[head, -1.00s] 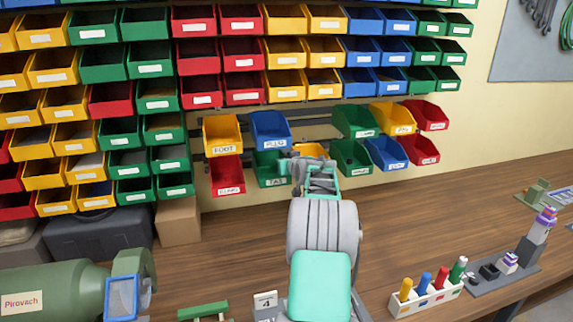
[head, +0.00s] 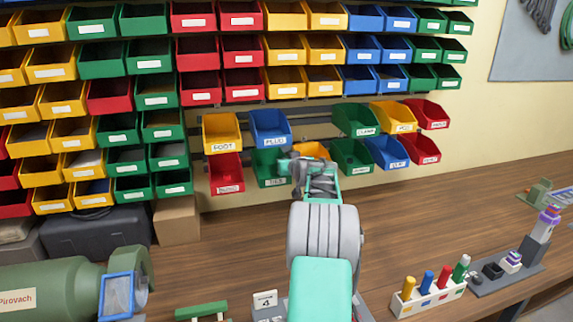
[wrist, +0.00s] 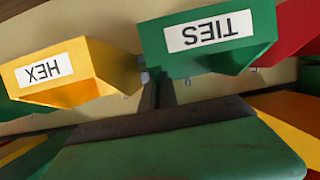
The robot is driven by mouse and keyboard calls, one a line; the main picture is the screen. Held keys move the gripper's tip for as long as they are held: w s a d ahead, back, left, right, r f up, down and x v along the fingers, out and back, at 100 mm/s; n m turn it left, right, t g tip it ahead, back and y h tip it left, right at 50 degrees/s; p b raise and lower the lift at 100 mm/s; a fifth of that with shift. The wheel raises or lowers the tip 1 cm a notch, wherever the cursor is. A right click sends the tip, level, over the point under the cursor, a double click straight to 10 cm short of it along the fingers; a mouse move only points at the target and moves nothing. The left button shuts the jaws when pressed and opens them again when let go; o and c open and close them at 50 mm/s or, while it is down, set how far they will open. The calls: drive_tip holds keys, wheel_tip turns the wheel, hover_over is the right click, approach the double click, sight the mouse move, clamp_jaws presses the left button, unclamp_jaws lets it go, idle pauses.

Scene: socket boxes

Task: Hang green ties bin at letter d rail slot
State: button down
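The green TIES bin (head: 267,168) hangs in the lower row, between a red bin and the yellow HEX bin (head: 312,150). In the wrist view, the TIES bin (wrist: 208,38) and HEX bin (wrist: 72,72) appear upside down. My gripper (head: 287,168) is in front of the bins and partly covers TIES and HEX in the head view. In the wrist view my dark fingers (wrist: 157,80) end close to the gap between those two bins; contact is unclear. Whether they are shut is unclear. The upper rail (head: 312,130) has an open stretch between PLUG and CLAMP. No slot letter is readable.
The blue PLUG bin (head: 269,127) and green CLAMP bin (head: 354,119) flank the open stretch. Full rows of bins hang above. The wooden bench (head: 230,240) is clear below the rails. A marker holder (head: 428,297) stands at front right.

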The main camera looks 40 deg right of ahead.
drive_tip(key=c, duration=1.6)
unclamp_jaws()
drive_tip(key=shift+o, duration=0.2)
drive_tip(key=shift+s, duration=0.1)
drive_tip(key=b+v, duration=0.2)
drive_tip(key=v, duration=0.5)
drive_tip(key=shift+s+a, duration=0.2)
drive_tip(key=shift+s, duration=0.05)
drive_tip(key=shift+r, duration=0.15)
